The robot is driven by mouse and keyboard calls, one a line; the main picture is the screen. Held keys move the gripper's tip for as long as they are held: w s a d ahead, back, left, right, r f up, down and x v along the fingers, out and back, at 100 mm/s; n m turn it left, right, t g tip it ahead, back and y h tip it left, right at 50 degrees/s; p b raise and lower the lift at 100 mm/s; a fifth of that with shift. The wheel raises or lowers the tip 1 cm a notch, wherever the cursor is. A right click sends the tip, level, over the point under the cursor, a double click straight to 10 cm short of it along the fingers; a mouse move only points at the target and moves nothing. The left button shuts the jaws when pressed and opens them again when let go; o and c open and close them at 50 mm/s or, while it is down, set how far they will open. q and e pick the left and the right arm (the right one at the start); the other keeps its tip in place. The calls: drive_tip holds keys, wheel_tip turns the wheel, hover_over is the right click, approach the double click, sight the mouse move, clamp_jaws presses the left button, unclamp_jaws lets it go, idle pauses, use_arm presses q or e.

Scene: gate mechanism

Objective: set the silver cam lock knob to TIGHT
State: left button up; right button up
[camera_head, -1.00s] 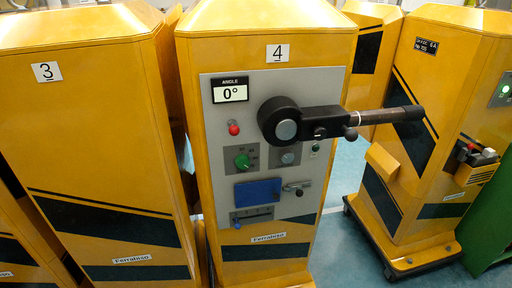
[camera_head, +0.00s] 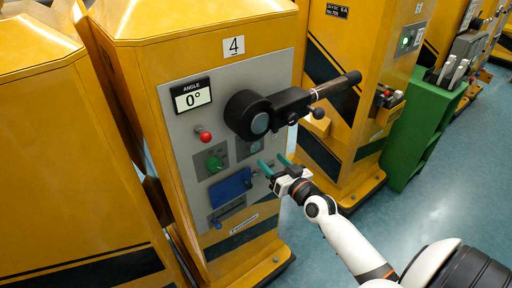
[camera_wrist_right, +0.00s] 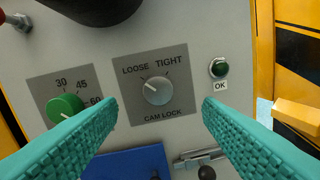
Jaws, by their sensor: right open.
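The silver cam lock knob (camera_wrist_right: 158,91) sits on a dark grey square plate (camera_wrist_right: 156,115) marked LOOSE at upper left and TIGHT at upper right. Its white mark points up-left, toward LOOSE. In the head view the plate (camera_head: 249,148) shows below the black lever hub, with the knob small. My right gripper (camera_head: 272,162) has teal fingers and is open and empty in front of the panel. In the right wrist view the open fingers (camera_wrist_right: 160,105) lie on either side of the knob, apart from it. My left gripper is not in view.
A black lever (camera_head: 292,103) juts out above the knob. A green knob (camera_wrist_right: 66,108) with angle marks is to the left. A green OK button (camera_wrist_right: 219,68) is at right. A blue panel (camera_wrist_right: 128,164) and a small latch handle (camera_wrist_right: 203,160) lie below.

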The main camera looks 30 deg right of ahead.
sight(255, 147)
drive_tip(key=w, duration=0.6)
drive_tip(key=shift+w+a, duration=0.25)
drive_tip(key=shift+w, duration=0.05)
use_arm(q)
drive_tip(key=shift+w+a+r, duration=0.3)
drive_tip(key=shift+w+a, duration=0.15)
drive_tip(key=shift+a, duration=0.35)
use_arm(e)
drive_tip(key=shift+w, duration=0.65)
drive_tip(key=shift+c, duration=0.6)
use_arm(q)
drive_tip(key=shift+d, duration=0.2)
use_arm(e)
drive_tip(key=c, duration=0.8)
